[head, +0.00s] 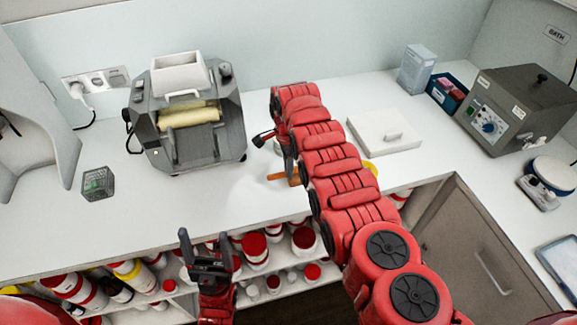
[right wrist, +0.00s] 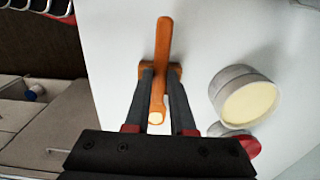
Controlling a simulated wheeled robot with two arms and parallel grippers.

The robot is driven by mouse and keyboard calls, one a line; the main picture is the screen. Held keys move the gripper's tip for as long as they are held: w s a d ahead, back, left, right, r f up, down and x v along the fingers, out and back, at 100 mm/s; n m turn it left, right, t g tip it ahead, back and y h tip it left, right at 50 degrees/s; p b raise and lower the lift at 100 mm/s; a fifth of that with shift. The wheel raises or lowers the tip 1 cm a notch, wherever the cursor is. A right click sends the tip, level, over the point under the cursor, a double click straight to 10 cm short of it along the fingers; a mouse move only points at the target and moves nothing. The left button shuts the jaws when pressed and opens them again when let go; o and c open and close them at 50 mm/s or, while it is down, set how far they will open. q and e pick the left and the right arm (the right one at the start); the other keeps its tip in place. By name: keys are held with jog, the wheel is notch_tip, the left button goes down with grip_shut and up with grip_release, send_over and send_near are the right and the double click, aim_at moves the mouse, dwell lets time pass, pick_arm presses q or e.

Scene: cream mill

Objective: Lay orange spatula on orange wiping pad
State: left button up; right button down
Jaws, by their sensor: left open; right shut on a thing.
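My right gripper (right wrist: 160,76) is shut on the orange spatula (right wrist: 164,42), with one finger on each side of it. The spatula's handle runs ahead of the fingers over the white bench, and an orange crosspiece shows at the fingertips. In the head view the spatula (head: 277,177) shows just left of my right arm, which hides much of that spot. I cannot tell whether it touches the bench. My left gripper (head: 207,262) is open and empty, in front of the bottle shelf. I cannot make out the orange wiping pad; a yellow edge (head: 371,168) shows right of my arm.
An open jar of cream (right wrist: 247,97) and a red item (right wrist: 240,146) stand beside the right gripper. A roller mill (head: 187,115) stands back left, a white flat box (head: 384,131) right of my arm, and a bath unit (head: 515,108) far right.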

jog(key=c, duration=0.8)
grip_release()
jog(key=shift+o, duration=0.2)
jog(key=shift+w+r, duration=0.1)
jog(key=shift+r, duration=0.25)
notch_tip(320, 180, up, 11)
jog(key=b, duration=0.3)
jog(key=shift+r, duration=0.15)
